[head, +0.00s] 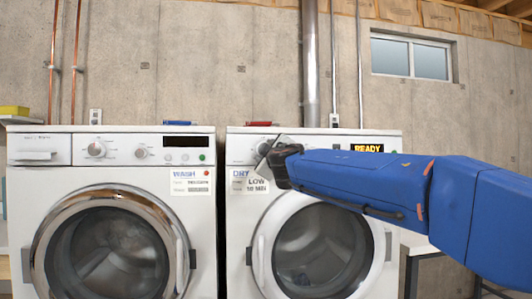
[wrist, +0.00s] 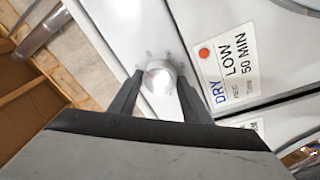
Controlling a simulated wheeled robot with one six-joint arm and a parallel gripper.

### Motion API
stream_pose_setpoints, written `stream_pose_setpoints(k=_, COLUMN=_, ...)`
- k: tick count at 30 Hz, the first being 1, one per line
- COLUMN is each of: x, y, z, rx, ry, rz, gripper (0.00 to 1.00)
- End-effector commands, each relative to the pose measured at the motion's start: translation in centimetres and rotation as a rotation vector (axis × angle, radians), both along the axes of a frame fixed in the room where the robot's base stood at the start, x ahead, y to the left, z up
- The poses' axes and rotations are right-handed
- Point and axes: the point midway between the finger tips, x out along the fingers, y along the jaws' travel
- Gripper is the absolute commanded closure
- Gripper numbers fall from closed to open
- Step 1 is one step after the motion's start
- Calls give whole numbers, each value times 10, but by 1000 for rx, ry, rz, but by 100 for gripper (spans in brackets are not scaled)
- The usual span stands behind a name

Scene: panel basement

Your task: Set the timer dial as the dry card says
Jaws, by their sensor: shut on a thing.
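The dryer (head: 240,215) is the right machine, with the dry card (head: 249,180) at its upper left front. In the wrist view the dry card (wrist: 228,65) reads DRY, LOW, 50 MIN. My gripper (head: 272,157) is at the left part of the dryer's control panel. In the wrist view a round white dial (wrist: 160,75) with small marks around it sits between the fingertips of my gripper (wrist: 160,82), which are shut on it. I cannot read its marks or its pointer. My arm hides part of the panel in the head view.
The washer (head: 28,195) stands close on the left with its own wash card (head: 190,181). A display (head: 367,148) on the dryer reads READY. A red item (head: 261,123) and a blue item (head: 180,123) lie on the machine tops. A concrete wall (head: 240,60) is behind.

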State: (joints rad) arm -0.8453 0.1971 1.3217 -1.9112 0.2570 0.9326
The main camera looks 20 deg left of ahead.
Motion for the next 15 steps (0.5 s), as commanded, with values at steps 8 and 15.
stream_pose_setpoints(k=8, x=-1, y=2, z=-1, rx=224, ry=139, rz=0, gripper=79)
stream_pose_setpoints(k=15, x=-1, y=2, z=-2, rx=418, ry=258, rz=-2, gripper=79)
